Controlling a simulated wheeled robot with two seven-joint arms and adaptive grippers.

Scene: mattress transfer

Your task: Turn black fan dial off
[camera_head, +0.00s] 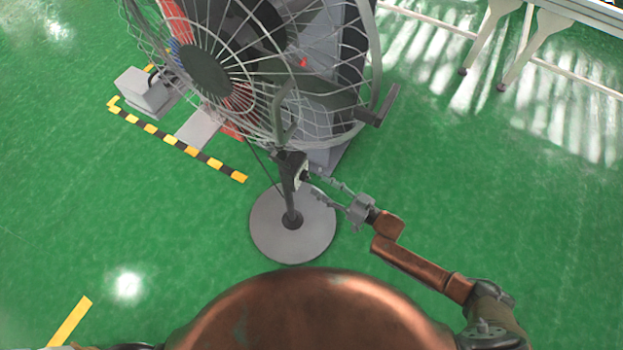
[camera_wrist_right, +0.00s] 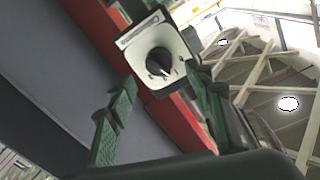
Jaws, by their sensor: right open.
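The fan (camera_head: 245,70) stands ahead of me, with a wire cage on a pole and a round grey base (camera_head: 292,235). Its control box (camera_head: 301,172) is on the pole below the cage. In the right wrist view the box has a pale face with a round black dial (camera_wrist_right: 159,62) and marks around its lower side. My right gripper (camera_head: 318,184) is open near the box. In the wrist view its two fingers (camera_wrist_right: 160,100) are spread below and to either side of the dial, with nothing between them. I cannot tell whether they touch the box. My left gripper is out of view.
A grey box (camera_head: 147,92) stands on the green floor at the left, near a yellow and black stripe (camera_head: 180,143). Table legs (camera_head: 515,45) are at the upper right. The floor to the right and left of the fan base is clear.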

